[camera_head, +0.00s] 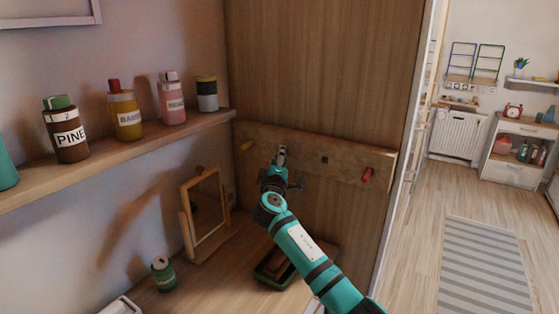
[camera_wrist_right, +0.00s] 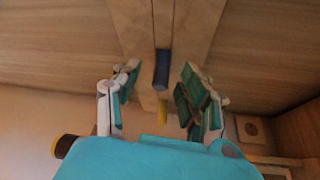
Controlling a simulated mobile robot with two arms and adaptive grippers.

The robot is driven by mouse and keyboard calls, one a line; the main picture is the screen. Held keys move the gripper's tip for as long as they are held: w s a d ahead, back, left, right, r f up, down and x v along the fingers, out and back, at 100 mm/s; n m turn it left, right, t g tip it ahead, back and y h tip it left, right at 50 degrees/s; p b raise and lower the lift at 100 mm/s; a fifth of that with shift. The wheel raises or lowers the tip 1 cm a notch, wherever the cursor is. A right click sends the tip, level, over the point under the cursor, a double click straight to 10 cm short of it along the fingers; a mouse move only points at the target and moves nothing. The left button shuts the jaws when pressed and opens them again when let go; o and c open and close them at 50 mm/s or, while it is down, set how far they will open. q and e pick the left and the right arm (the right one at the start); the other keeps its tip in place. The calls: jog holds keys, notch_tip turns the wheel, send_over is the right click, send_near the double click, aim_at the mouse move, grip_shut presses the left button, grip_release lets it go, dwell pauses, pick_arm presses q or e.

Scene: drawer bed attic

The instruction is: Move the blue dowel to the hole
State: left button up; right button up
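The blue dowel (camera_wrist_right: 162,69) shows in the right wrist view, sticking out from a wooden surface between my right gripper's fingers. A gap shows on both sides of it. My right gripper (camera_wrist_right: 158,92) is open. In the head view my right gripper (camera_head: 281,155) is at the wooden peg board (camera_head: 345,166) and hides the blue dowel. A small dark square hole (camera_head: 324,159) shows in the board, right of the gripper. A yellow dowel (camera_head: 246,146) sits at the board's left and a red dowel (camera_head: 367,174) at its right. My left gripper is not in view.
A shelf (camera_head: 150,148) with several bottles and jars runs along the left wall. Below the board, a framed mirror (camera_head: 205,208), a green can (camera_head: 163,273) and a dark green tray (camera_head: 268,273) stand on the wooden top. Open floor lies at the right.

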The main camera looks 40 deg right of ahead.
jog(key=v, duration=1.2)
dwell(0.3)
